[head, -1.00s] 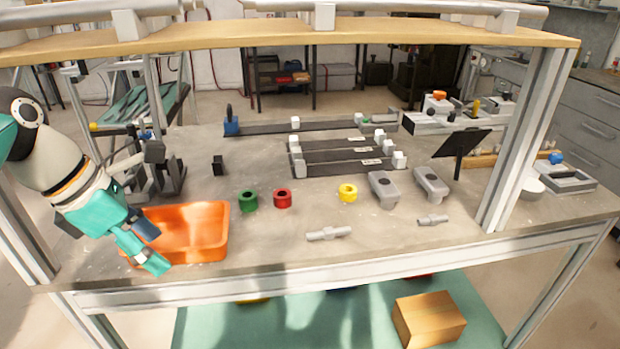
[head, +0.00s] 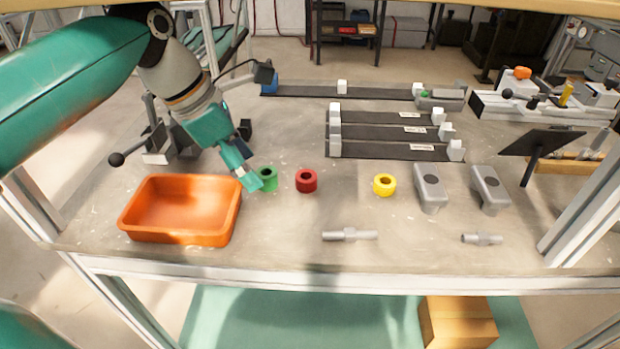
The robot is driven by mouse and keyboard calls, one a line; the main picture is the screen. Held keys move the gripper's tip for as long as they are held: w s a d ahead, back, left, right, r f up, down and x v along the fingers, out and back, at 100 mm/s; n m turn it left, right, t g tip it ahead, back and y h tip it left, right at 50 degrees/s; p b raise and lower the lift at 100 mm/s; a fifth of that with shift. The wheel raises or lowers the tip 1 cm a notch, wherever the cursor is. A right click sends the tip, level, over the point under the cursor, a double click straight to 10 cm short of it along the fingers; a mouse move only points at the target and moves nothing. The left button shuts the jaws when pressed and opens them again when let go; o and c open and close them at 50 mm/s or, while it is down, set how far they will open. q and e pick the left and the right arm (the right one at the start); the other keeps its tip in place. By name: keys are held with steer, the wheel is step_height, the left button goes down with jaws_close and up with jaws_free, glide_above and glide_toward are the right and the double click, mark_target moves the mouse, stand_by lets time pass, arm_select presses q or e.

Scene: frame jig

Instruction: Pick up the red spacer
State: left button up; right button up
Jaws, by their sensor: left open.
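The red spacer (head: 306,181) is a short ring standing on the grey bench, with its hole facing up. The green spacer (head: 268,178) stands just left of it, and the yellow spacer (head: 385,184) stands further right. My left gripper (head: 250,184) is open and points down beside the green spacer, on its left. Its fingertips partly overlap the green spacer's edge in the picture; I cannot tell whether they touch. The red spacer is clear of the gripper. My right gripper is not in view.
An empty orange tray (head: 184,238) lies left of the gripper. Metal shafts (head: 349,235) lie near the front edge. Two grey blocks (head: 430,188) stand on the right. Dark rails (head: 392,133) lie behind the spacers. The bench between the red and yellow spacers is clear.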

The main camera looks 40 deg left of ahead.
mark_target(304, 172)
arm_select(q)
steer(key=w+d, duration=0.2)
steer(key=w, duration=0.1)
steer(key=w+d, duration=0.1)
steer(key=w, duration=0.1)
steer(key=shift+w+d, duration=0.15)
steer(key=shift+d, duration=0.25)
steer(key=x, duration=0.1)
steer(key=b+x, duration=0.1)
steer(key=x, duration=0.3)
steer(key=shift+w+d+f+b, duration=0.1)
steer(key=shift+w+d+b, duration=0.15)
steer(key=shift+w+b, duration=0.1)
steer(key=c, duration=1.2)
